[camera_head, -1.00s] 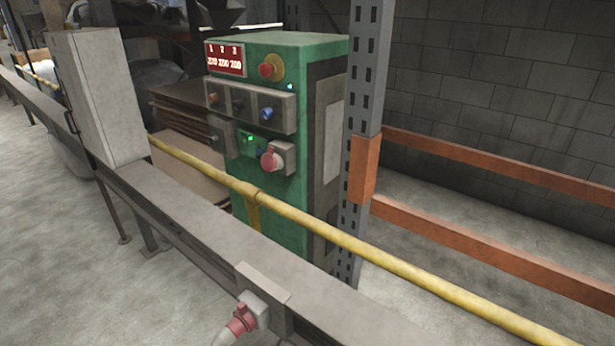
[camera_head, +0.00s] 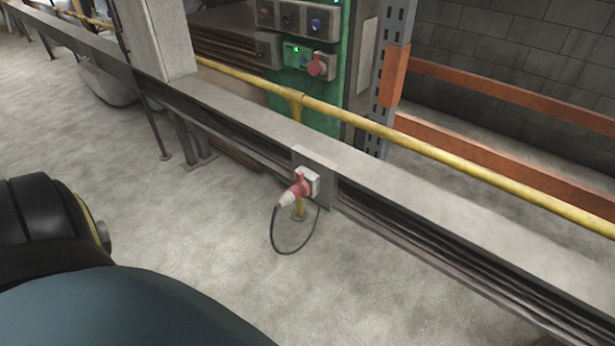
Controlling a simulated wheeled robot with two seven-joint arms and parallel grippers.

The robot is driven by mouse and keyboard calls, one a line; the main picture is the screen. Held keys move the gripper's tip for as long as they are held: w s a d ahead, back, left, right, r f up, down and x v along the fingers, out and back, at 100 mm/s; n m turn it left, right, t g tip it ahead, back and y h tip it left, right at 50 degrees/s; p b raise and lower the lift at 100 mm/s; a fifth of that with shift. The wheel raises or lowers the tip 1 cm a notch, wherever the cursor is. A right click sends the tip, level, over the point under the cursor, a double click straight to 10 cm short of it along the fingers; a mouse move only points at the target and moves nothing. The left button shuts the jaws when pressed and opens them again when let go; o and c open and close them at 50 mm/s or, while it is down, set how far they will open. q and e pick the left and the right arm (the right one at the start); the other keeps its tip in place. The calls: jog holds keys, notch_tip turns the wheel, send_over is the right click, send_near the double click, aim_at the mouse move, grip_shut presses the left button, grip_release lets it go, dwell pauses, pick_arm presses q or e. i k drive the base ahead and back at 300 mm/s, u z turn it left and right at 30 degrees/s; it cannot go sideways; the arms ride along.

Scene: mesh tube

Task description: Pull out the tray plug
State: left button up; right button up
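The tray plug (camera_head: 293,194) is red with a pale grey back end and a dark cable. It sits in a pale socket box (camera_head: 313,180) on the front side of the long metal cable tray (camera_head: 420,205). The cable hangs in a loop below it. No gripper shows in the head view. A dark, rounded part of my own body fills the lower left corner, well apart from the plug.
A yellow rail (camera_head: 420,144) runs behind the tray. Behind it stands a green cabinet (camera_head: 345,90) with knobs and a red plug (camera_head: 318,66). A grey post (camera_head: 395,50) carries orange beams (camera_head: 500,93). The concrete floor (camera_head: 180,235) before the tray is clear.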

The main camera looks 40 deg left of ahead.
aim_at(293, 193)
jog(key=u, duration=1.35)
jog(key=i, duration=0.85)
jog(key=u, duration=0.2)
